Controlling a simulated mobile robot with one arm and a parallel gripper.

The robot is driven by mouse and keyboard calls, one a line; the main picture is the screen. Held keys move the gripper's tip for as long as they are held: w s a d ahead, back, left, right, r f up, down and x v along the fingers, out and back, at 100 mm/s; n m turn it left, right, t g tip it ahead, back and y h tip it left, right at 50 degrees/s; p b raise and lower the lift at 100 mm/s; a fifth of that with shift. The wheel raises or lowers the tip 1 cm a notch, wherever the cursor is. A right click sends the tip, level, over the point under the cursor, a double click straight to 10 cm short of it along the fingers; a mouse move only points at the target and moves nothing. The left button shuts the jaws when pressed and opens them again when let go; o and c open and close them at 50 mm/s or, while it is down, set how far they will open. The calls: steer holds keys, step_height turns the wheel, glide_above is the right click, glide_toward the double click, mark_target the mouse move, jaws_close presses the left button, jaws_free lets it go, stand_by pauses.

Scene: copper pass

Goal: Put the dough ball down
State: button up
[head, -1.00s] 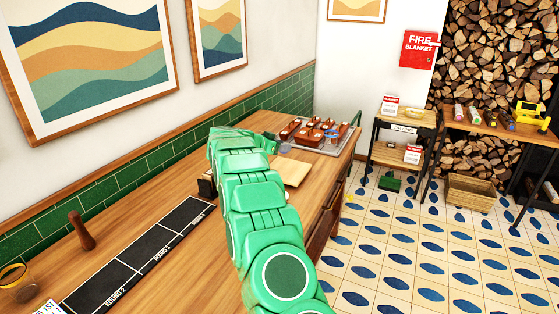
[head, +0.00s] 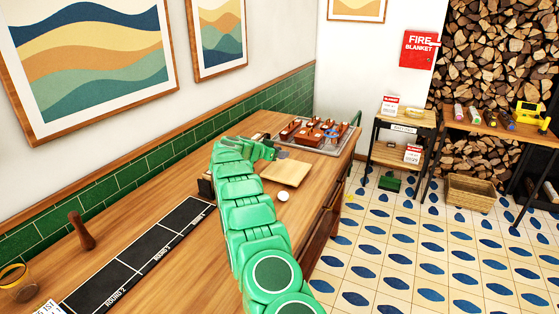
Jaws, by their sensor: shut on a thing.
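My gripper (head: 277,153) is at the end of my green arm, over the far part of the wooden counter (head: 150,215). It is just beyond a light wooden board (head: 287,172). Its dark fingertips are small in view. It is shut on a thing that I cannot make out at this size. A small white ball (head: 283,196), which looks like dough, rests on the counter just in front of the board, beside my arm and apart from my gripper.
A metal tray (head: 318,150) with several brown items stands at the counter's far end. A black mat (head: 150,250) marked with rounds and a wooden pestle-like tool (head: 81,231) are at the left. The tiled floor lies right.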

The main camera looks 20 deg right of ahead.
mark_target(280, 160)
steer(key=shift+w+f, duration=0.1)
steer(key=shift+w+f, duration=0.2)
steer(key=shift+f, duration=1.45)
steer(key=shift+f, duration=0.1)
steer(key=o, duration=1.1)
steer(key=shift+f, duration=0.1)
steer(key=shift+s+a+r, duration=0.1)
steer(key=shift+r, duration=0.15)
steer(key=shift+v, duration=5.85)
